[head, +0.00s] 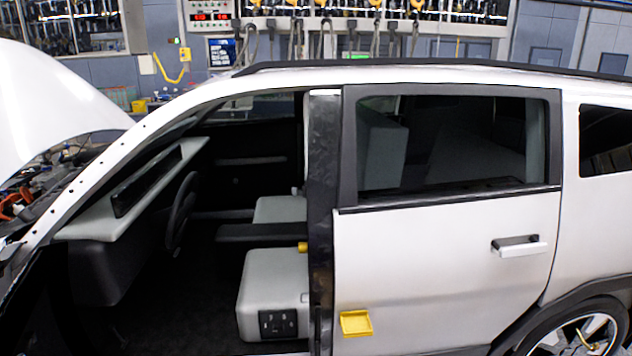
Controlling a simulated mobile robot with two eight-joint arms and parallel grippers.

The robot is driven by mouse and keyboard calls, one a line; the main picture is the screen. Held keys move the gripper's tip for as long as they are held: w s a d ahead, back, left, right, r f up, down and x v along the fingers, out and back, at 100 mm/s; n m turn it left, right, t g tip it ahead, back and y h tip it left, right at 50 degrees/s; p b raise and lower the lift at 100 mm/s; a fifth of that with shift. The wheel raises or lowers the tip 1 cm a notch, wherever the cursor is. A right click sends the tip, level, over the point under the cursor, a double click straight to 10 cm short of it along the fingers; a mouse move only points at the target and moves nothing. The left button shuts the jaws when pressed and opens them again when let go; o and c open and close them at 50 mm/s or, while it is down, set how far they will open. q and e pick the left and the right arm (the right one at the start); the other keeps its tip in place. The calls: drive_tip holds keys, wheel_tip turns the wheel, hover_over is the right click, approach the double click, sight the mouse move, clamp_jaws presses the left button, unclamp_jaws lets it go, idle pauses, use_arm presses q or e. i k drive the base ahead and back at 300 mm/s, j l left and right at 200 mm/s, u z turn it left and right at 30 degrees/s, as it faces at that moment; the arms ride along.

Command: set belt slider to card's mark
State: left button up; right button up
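The car's dark door pillar (322,190) stands upright between the open front doorway and the shut rear door. A small yellow piece (303,247) shows at the pillar's left edge, just above the front seat; I cannot tell whether it is the belt slider. A yellow square piece (356,323) sits low on the rear door next to the pillar; I cannot tell whether it is the card, and no mark is readable on it. Neither of my grippers is in view.
The white rear door (440,265) has a handle (518,246). Inside the front doorway are a light grey seat (275,285), a steering wheel (181,212) and the dashboard (130,190). The raised hood (55,105) is at left. Racks with hoses line the back wall.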

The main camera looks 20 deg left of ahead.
sight(295, 192)
drive_tip(key=i+j+z, duration=0.3)
drive_tip(key=i+j, duration=0.15)
drive_tip(key=j, duration=0.2)
drive_tip(key=i+j+z, duration=0.15)
drive_tip(key=j, duration=0.2)
